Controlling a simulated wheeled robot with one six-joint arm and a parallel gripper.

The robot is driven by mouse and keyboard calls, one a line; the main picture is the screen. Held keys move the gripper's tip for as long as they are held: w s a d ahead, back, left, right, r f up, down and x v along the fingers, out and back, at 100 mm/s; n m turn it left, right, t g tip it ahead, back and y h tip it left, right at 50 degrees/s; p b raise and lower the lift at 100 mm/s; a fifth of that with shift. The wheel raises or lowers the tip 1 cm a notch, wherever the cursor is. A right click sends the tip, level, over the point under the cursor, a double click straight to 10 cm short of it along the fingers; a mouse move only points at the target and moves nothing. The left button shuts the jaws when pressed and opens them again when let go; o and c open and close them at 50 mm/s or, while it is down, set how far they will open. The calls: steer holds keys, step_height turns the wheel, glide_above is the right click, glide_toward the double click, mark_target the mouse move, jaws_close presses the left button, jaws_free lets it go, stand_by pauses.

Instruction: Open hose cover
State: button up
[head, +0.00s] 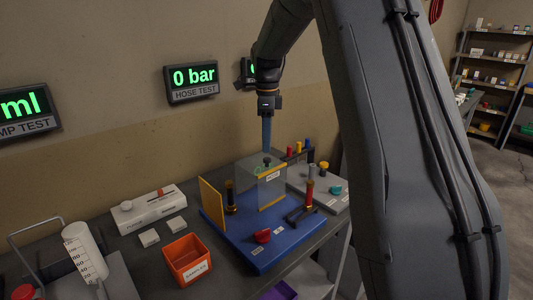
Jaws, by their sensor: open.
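The hose cover looks to be the clear box with yellow edges (246,188) on the blue board (258,252). It appears closed, with a small dark knob on its top and a label on its near upper edge. My gripper (267,150) points straight down with its blue fingers just above the knob. The gap between the fingers is too small to see here, and I cannot tell if they touch the knob. A green part shows through the clear box.
A yellow panel (212,204) stands upright left of the cover. A red handle (262,236) sits in front, and a black-and-red post (308,195) at right. An orange bin (187,259) stands left of the board. The hose test display (192,82) reads 0 bar.

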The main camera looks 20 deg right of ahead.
steer(key=shift+r, duration=1.3)
steer(key=shift+s, duration=0.1)
steer(key=s+a+f+n, duration=0.2)
steer(key=s+f+n, duration=0.3)
steer(key=s, duration=0.5)
steer(key=s+a+f+n+t+b, duration=0.1)
steer(key=s+a+f+n, duration=0.2)
steer(key=s+n, duration=0.6)
steer(key=s+a+f+n+b, duration=0.1)
steer(key=s+a+f+n, duration=0.1)
steer(key=s+f+n, duration=0.5)
steer(key=s+n, duration=0.1)
steer(key=s, duration=0.2)
steer(key=shift+s+a+f, duration=0.15)
steer(key=shift+s+f, duration=0.2)
steer(key=shift+f, duration=0.05)
